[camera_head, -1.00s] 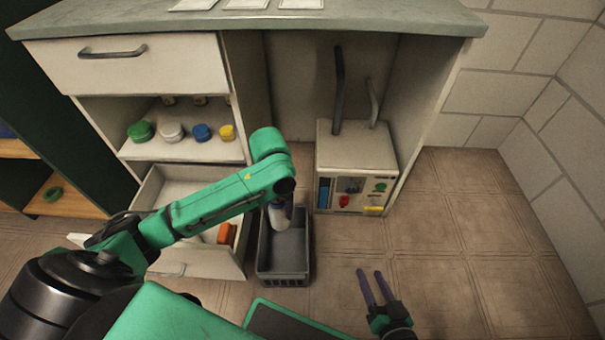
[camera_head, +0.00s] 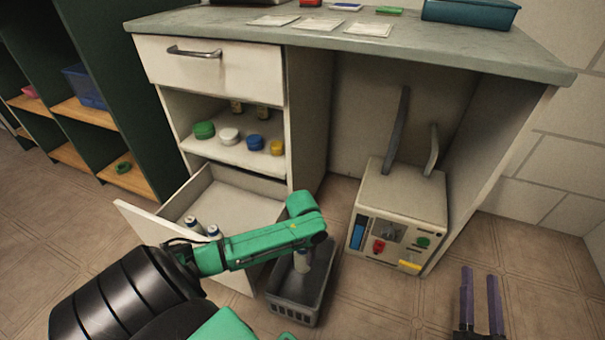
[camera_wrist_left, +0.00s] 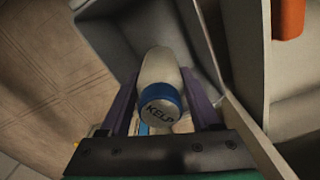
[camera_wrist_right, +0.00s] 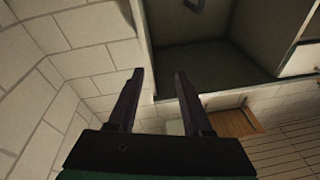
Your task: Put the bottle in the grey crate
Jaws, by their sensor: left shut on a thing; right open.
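The bottle (camera_head: 303,259) is white and hangs below the end of my left arm, over the grey crate. In the left wrist view the bottle (camera_wrist_left: 160,98) shows a blue cap marked "KELP". My left gripper (camera_wrist_left: 162,82) is shut on it, with a purple finger on each side. The grey crate (camera_head: 293,309) stands on the floor by the open drawer. My arm hides part of it, and I cannot tell whether the bottle touches it. My right gripper (camera_head: 481,285) is open and empty over the floor at the right; its spread fingers show in the right wrist view (camera_wrist_right: 159,76).
A white box with coloured controls (camera_head: 397,212) stands right of the crate under the counter (camera_head: 440,58). Several coloured lidded jars sit on the shelf (camera_head: 235,150). Floor at lower right is clear.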

